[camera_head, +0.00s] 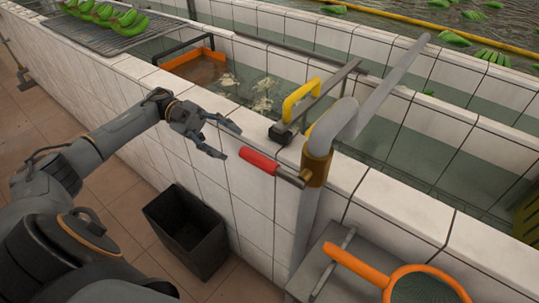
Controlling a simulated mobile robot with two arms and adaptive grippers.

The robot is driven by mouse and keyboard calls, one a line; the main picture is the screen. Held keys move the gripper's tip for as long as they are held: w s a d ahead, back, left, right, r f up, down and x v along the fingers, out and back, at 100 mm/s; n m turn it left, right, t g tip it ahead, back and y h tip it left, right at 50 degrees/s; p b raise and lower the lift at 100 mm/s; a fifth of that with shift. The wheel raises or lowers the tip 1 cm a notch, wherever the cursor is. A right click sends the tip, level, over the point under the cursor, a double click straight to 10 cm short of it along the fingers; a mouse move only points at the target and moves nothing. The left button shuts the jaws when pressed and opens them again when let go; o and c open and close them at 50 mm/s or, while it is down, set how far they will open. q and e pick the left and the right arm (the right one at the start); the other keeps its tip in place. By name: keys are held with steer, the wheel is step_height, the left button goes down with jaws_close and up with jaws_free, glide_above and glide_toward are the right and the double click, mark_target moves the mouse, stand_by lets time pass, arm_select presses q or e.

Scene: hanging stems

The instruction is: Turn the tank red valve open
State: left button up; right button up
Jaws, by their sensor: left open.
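The red valve handle (259,160) sticks out to the left from a brass valve body (317,163) on a grey pipe (345,118). The pipe stands against the white tiled tank wall (240,200) and bends over its top. My left gripper (232,142) is open and empty, with its fingers pointing right toward the red handle. In the picture it is a short way left of the handle's tip and appears apart from it. My right gripper is not in view.
A black bin (188,232) stands on the floor below my left gripper. A yellow-handled tool (300,100) rests on the wall top near the pipe. An orange-rimmed net (425,284) lies at the lower right. Green bananas (115,17) lie on a rack at the upper left.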

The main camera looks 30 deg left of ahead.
mark_target(241, 148)
arm_select(q)
steer(key=d, duration=0.2)
steer(key=d+p, duration=0.1)
steer(key=d, duration=0.1)
steer(key=s+d, duration=0.1)
steer(key=d, duration=0.1)
steer(key=shift+r+p, duration=0.3)
steer(key=shift+p, duration=0.1)
steer(key=d+p, duration=0.1)
steer(key=d, duration=0.3)
steer(key=shift+d+f, duration=0.1)
steer(key=shift+f, duration=0.05)
steer(key=shift+s+d, duration=0.1)
steer(key=shift+d, duration=0.65)
steer(key=shift+f, duration=0.1)
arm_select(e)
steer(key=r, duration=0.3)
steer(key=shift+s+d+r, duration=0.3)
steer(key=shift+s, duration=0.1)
arm_select(q)
steer(key=shift+c, duration=0.2)
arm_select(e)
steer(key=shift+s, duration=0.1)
arm_select(q)
jaws_close()
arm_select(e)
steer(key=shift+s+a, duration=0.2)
